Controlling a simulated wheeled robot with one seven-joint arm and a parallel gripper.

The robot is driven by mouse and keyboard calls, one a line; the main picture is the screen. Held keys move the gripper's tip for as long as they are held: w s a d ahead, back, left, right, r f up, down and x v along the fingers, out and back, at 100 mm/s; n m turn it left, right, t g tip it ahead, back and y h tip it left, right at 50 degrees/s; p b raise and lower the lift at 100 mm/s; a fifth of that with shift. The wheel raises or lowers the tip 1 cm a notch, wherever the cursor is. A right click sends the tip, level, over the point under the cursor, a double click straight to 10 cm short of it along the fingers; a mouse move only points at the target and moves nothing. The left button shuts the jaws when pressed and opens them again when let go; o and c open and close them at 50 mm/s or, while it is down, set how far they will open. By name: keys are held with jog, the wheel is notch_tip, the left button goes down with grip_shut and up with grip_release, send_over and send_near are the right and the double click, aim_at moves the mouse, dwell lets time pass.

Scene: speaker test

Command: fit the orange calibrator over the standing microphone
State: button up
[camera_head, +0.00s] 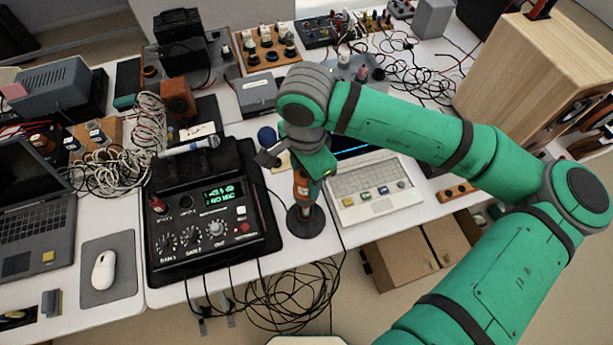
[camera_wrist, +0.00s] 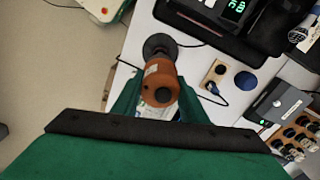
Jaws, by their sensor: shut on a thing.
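The orange calibrator (camera_head: 301,189) is upright below my gripper (camera_head: 300,172), directly above a dark round stand base (camera_head: 305,222). In the wrist view the orange calibrator (camera_wrist: 160,80) lies between the green fingers of my gripper (camera_wrist: 158,98), which is shut on it. The stand's dark base (camera_wrist: 158,46) shows just beyond the calibrator there. The standing microphone itself is hidden behind or inside the calibrator. I cannot tell how far the calibrator is over it.
A black device with a green display (camera_head: 213,222) stands close left of the stand. A white laptop (camera_head: 372,190) is close on the right. Loose cables (camera_head: 290,292) hang at the table's front edge. A tall wooden speaker (camera_head: 525,75) stands at the right.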

jog(key=shift+w+f, duration=0.15)
jog(key=shift+f, duration=0.2)
jog(key=shift+d+f, duration=0.1)
jog(key=shift+f, duration=0.1)
jog(key=shift+a, duration=0.2)
jog(key=o, duration=1.3)
jog(key=shift+d, duration=0.1)
notch_tip(320, 180, up, 11)
jog(key=shift+f, duration=0.1)
